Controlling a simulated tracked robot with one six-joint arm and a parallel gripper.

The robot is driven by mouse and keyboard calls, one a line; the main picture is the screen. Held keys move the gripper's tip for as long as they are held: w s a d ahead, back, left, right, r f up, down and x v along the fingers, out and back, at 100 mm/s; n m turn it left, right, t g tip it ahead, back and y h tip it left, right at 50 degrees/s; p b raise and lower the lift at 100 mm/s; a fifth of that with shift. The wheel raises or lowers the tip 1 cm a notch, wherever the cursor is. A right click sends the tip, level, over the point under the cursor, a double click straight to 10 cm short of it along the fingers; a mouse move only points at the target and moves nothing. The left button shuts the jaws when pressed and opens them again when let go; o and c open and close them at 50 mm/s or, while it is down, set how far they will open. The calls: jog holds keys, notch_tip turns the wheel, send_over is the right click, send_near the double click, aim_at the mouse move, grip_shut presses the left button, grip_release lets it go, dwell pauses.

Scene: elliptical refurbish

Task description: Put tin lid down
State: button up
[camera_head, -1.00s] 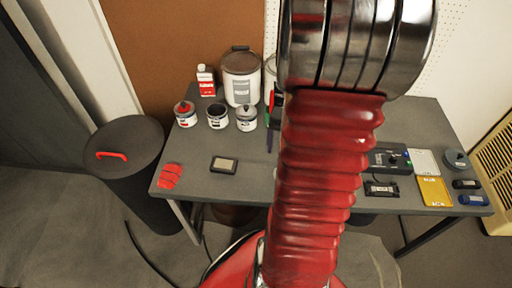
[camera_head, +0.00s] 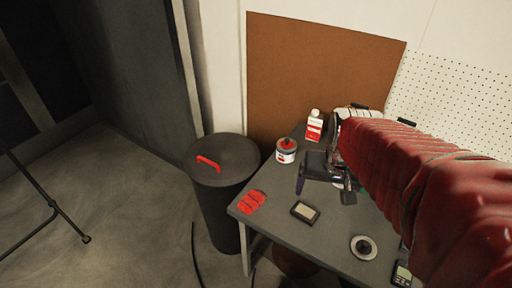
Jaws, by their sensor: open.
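A round pale disc with a dark knob in its middle, which looks like a tin lid (camera_head: 363,247), lies flat on the grey table near its front edge. A small tin with a red top (camera_head: 286,151) stands upright at the back left of the table. My gripper (camera_head: 325,189) is open above the table, to the right of the red-topped tin and behind and left of the disc, apart from the disc. I see nothing held between its fingers. My arm and gripper hide the other tins and much of the table's right side.
A white bottle with a red label (camera_head: 314,126) stands behind my gripper. Red pieces (camera_head: 252,201) and a small dark device (camera_head: 305,211) lie on the table (camera_head: 275,235). A meter (camera_head: 402,275) is at the front.

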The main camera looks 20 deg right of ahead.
jog(key=s+a+r+n+t, duration=0.1)
jog(key=s+a+r+n, duration=0.1)
jog(key=a, duration=0.4)
jog(key=s+a+r+n+t+y, duration=0.1)
jog(key=s+a+r+n, duration=0.1)
jog(key=a+r, duration=0.3)
jog(key=shift+a+n+t, duration=0.3)
jog(key=shift+a+n, duration=0.4)
jog(key=shift+a, duration=0.5)
